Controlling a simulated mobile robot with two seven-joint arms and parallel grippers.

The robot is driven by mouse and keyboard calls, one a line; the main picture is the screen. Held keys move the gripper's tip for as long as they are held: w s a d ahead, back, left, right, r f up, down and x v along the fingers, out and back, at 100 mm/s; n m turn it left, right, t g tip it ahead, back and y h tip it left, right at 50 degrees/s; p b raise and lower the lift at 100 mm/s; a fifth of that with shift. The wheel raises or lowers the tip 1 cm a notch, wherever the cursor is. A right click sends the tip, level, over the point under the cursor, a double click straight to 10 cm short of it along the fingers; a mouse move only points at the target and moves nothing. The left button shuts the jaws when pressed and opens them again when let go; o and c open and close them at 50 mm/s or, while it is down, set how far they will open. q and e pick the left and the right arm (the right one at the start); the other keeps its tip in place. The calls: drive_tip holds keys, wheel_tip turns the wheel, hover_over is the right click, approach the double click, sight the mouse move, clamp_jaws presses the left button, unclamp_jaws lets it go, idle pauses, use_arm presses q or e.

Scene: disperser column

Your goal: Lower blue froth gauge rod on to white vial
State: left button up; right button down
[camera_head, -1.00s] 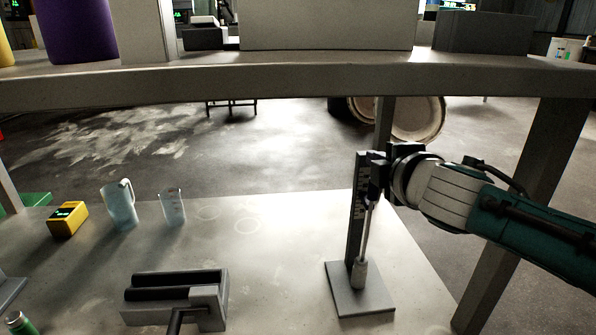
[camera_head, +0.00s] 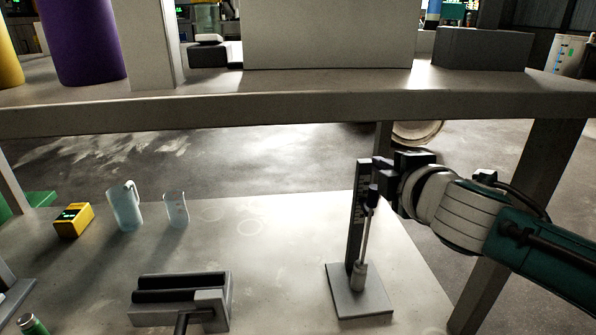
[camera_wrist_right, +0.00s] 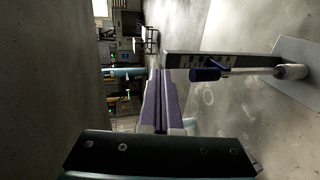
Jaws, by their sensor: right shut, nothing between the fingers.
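The blue froth gauge rod has a dark blue handle (camera_wrist_right: 207,74) and a thin pale shaft (camera_head: 366,238). It stands in front of a dark scale column (camera_head: 354,236) on a flat grey base (camera_head: 345,300). The shaft's lower end meets the top of the white vial (camera_head: 359,276), which stands upright on the base and also shows in the right wrist view (camera_wrist_right: 291,71). My right gripper (camera_head: 374,181) is shut and empty near the column's top. In the right wrist view its purple fingers (camera_wrist_right: 157,78) are apart from the handle. My left gripper is out of view.
A raised shelf edge (camera_head: 250,108) crosses behind the table. A grey block device (camera_head: 215,307) with black bars lies left of the stand. Two clear beakers (camera_head: 125,208) (camera_head: 176,210) and a yellow box (camera_head: 73,220) stand farther left. The table between is clear.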

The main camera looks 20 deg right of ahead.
drive_tip(key=s+a+p, duration=0.1)
drive_tip(key=s+a, duration=0.2)
drive_tip(key=s, duration=1)
drive_tip(key=shift+p, duration=0.35)
